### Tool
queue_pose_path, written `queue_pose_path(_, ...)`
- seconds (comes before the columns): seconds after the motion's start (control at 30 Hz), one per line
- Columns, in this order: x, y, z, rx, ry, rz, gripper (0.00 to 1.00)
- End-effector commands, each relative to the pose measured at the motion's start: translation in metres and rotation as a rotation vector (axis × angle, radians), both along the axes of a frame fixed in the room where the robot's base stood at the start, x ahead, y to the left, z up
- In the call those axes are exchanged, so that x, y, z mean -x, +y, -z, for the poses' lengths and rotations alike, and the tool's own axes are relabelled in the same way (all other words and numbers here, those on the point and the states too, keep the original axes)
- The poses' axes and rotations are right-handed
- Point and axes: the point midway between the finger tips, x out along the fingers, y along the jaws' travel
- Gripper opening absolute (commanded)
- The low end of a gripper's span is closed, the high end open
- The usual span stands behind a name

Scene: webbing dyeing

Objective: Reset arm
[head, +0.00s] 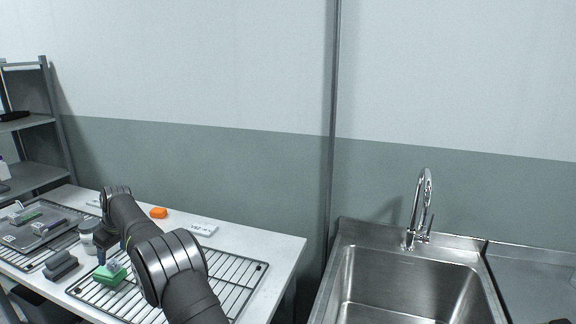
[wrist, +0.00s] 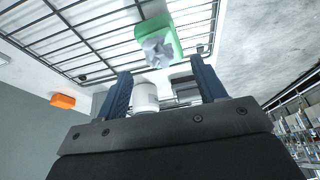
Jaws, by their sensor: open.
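My gripper (head: 111,252) hangs over the table at the left, its blue fingers pointing down. In the wrist view my gripper (wrist: 160,68) is open, its two blue fingers apart with nothing held between them. A green block (head: 108,276) with a crumpled pale piece (head: 114,266) on it sits on the wire rack (head: 232,293), close to the fingers in the head view. The green block (wrist: 172,36) and pale piece (wrist: 157,52) also show beyond the fingertips in the wrist view. My arm hides part of the rack.
A white-lidded jar (head: 88,229) stands left of my gripper. Dark grey blocks (head: 60,265) and a grey tray (head: 22,237) lie further left. An orange item (head: 158,213) and a white label (head: 203,229) lie at the back. A sink (head: 411,285) with a faucet (head: 420,205) is at the right.

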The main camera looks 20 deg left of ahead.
Motion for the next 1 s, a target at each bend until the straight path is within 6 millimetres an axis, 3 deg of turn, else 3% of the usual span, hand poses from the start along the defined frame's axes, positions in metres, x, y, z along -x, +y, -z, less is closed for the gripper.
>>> queue_pose_path(0.33, 0.000, 0.023, 0.063, 0.001, 0.000, 0.001, 0.64)
queue_pose_path(0.4, -0.001, 0.024, 0.043, -0.005, -0.003, 0.000, 0.64)
queue_pose_path(0.6, -0.001, 0.024, 0.023, -0.003, -0.002, 0.000, 0.64)
queue_pose_path(1.0, 0.000, 0.023, 0.017, -0.001, -0.001, 0.000, 0.64)
